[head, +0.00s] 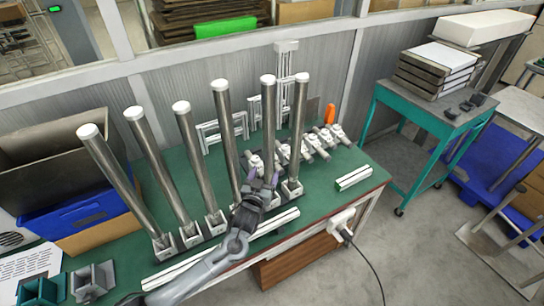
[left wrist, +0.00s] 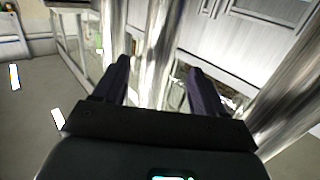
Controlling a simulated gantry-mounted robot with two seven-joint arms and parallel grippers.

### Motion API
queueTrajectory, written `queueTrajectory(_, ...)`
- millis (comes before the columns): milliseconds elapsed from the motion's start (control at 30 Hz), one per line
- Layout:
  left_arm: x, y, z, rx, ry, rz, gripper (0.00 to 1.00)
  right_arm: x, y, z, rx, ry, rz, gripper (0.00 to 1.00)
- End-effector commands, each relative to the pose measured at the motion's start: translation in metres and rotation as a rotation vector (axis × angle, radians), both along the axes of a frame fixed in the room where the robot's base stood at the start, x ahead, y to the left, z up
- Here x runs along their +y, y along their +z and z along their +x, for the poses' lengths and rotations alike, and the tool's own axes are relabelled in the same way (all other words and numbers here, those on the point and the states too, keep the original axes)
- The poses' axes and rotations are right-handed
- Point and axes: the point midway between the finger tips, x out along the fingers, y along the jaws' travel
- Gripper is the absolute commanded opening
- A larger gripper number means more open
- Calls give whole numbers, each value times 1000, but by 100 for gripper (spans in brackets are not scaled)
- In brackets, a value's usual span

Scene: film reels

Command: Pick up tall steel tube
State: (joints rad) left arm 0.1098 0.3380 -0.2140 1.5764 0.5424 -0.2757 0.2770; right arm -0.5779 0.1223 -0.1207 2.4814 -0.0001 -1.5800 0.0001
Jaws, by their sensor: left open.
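Several tall steel tubes with white caps stand in a row in metal brackets on the green table (head: 322,199). The leftmost tube (head: 112,177) leans most in the picture. My left gripper (head: 264,180) is open at the lower part of the second tube from the right (head: 268,125). In the left wrist view one shiny tube (left wrist: 155,50) shows between the two dark, parted fingers of the gripper (left wrist: 160,85). I cannot tell whether either finger touches it. The tube's lower end is hidden behind my gripper. My right gripper is not in view.
The rightmost tube (head: 298,130) stands close beside the gripper, and another tube (head: 226,135) is on its left. White clamp-like fittings (head: 315,145) and an orange object (head: 330,113) lie behind. A blue bin (head: 80,215) is at the left, a teal cart (head: 425,118) at the right.

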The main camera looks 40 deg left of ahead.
Motion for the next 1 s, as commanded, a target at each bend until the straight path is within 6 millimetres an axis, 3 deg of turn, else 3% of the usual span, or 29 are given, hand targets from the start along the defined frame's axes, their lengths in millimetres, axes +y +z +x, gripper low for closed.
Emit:
queueTrajectory(267,7,0,16,0,0,0,72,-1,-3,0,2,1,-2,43)
queueTrajectory(633,20,-2,56,0,1,-1,72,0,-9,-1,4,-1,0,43)
queueTrajectory(1000,22,-2,61,1,0,-1,68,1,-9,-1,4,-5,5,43)
